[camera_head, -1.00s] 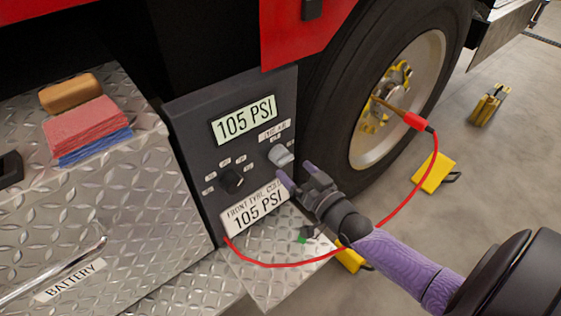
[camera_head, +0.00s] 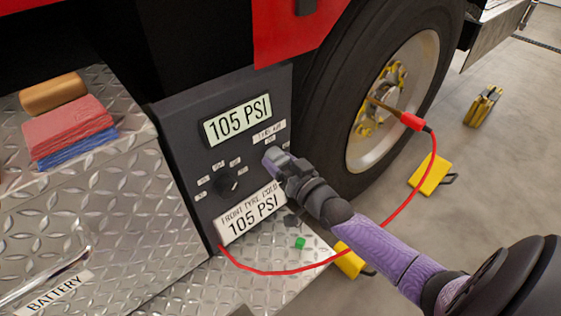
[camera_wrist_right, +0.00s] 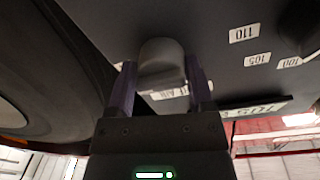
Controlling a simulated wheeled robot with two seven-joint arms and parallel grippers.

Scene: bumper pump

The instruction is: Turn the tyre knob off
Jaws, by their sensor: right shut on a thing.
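The dark control panel (camera_head: 170,120) stands beside the truck wheel. Its display (camera_head: 238,121) reads 105 PSI, as does the front tyre plate (camera_head: 250,216) below. My right gripper (camera_head: 274,157) is at the panel's tyre knob, under the tyre label, and hides most of it in the head view. In the right wrist view, the grey rounded knob (camera_wrist_right: 161,60) sits between the two fingers of my right gripper (camera_wrist_right: 160,88), which is shut on it. Which way the knob points is hard to tell. My left gripper is not in view.
A black dial (camera_head: 227,184) with several number labels sits left of the knob. A red hose (camera_head: 434,165) runs from the panel to the wheel (camera_head: 395,100). Yellow chocks (camera_head: 431,174) lie on the floor. Folded cloths (camera_head: 70,132) and a brown block (camera_head: 53,92) lie on the left metal step.

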